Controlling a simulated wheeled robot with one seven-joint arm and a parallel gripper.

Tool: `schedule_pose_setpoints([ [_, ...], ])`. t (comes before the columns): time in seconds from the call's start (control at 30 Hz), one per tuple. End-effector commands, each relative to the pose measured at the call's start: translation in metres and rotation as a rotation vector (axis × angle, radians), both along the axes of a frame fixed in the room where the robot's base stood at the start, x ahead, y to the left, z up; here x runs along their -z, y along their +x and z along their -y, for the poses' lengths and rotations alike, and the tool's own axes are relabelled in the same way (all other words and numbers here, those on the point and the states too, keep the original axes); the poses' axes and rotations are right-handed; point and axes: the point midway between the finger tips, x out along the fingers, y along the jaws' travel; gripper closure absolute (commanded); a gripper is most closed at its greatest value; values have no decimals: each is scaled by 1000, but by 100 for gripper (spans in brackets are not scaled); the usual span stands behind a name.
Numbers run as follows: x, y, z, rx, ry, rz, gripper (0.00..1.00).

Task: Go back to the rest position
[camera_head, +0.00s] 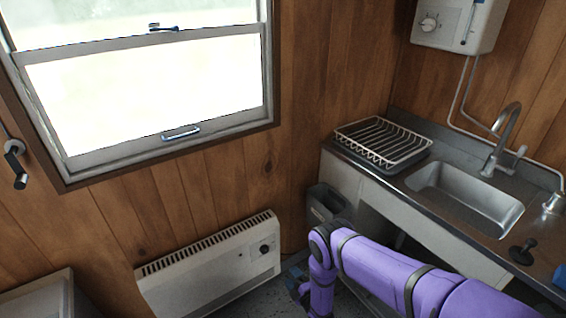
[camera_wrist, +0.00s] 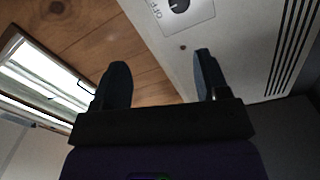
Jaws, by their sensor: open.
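My gripper (camera_wrist: 160,82) is open and empty in the wrist view, its two dark fingers spread apart. Between and beyond the fingers are the wood-panelled wall and the white wall heater (camera_wrist: 228,40) with its dial. In the head view my purple arm reaches in from the lower right and bends downward at its far end. There my gripper (camera_head: 297,284) is low in front of the heater's right end (camera_head: 215,268). The fingers are small and partly hidden in that view, and I cannot tell whether they touch anything.
A counter at right carries a dish rack (camera_head: 382,141), a sink (camera_head: 465,196) and a black plug-like item (camera_head: 522,252). A grey bin (camera_head: 325,203) stands beside the counter. A window (camera_head: 150,90) fills the upper left. A pale box-like surface (camera_head: 40,295) is at lower left.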

Motion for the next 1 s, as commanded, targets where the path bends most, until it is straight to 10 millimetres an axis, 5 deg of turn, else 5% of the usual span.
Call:
schedule_pose_setpoints([
  [0.37, -79, 85, -13, 48, 27, -103, 32],
  [0.7, -207, 173, -8, 134, 79, -271, 32],
  [1.0, -327, 216, 14, 223, 139, -416, 32],
])
